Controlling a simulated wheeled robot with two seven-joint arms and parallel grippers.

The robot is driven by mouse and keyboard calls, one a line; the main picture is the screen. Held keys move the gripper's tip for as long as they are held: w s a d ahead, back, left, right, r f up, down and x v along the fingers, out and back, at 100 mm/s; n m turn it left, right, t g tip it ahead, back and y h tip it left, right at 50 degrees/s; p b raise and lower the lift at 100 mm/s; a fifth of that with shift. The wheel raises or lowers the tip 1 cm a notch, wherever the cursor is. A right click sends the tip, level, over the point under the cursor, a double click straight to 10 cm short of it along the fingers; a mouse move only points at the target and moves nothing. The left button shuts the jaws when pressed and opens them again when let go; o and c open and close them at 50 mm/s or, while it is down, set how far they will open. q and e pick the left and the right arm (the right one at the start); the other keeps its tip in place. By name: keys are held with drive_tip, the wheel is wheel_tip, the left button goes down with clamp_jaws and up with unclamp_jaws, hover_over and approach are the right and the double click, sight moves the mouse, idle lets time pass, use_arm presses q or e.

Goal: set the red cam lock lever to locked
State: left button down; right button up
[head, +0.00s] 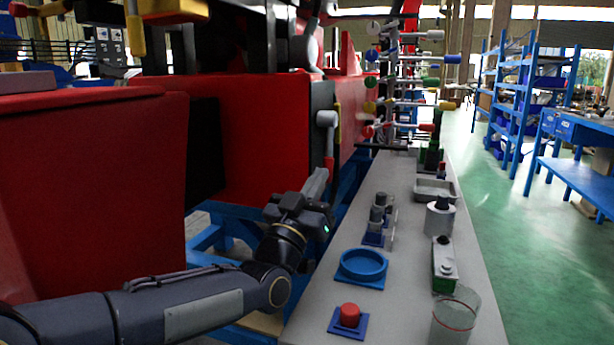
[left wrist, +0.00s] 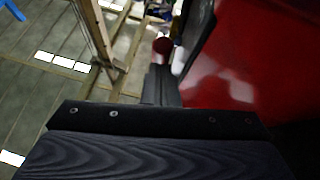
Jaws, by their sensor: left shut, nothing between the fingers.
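My left gripper (head: 317,183) is in the middle of the head view, its fingers shut and pointing up and away, with nothing between them. It is beside the red machine body (head: 255,140), just below a lever with a grey end (head: 326,118); I cannot tell whether they touch. In the left wrist view a small dark red round end (left wrist: 163,47) shows just beyond the dark fingers. I cannot tell whether it is the cam lock lever. Red-ended handles (head: 427,127) also show on the stand farther back. No lever's locked position can be read. My right gripper is not in view.
A long grey bench (head: 405,220) runs along the right of the machine. It carries a blue round dish (head: 362,265), a red button (head: 349,315), a clear cup (head: 455,318) and a grey tray (head: 435,190). The green floor (head: 510,210) beyond is clear.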

use_arm(q)
drive_tip(key=shift+w+d+f+b, duration=0.1)
drive_tip(key=shift+w+f+b, duration=0.15)
drive_tip(key=shift+w+b, duration=0.15)
idle(0.4)
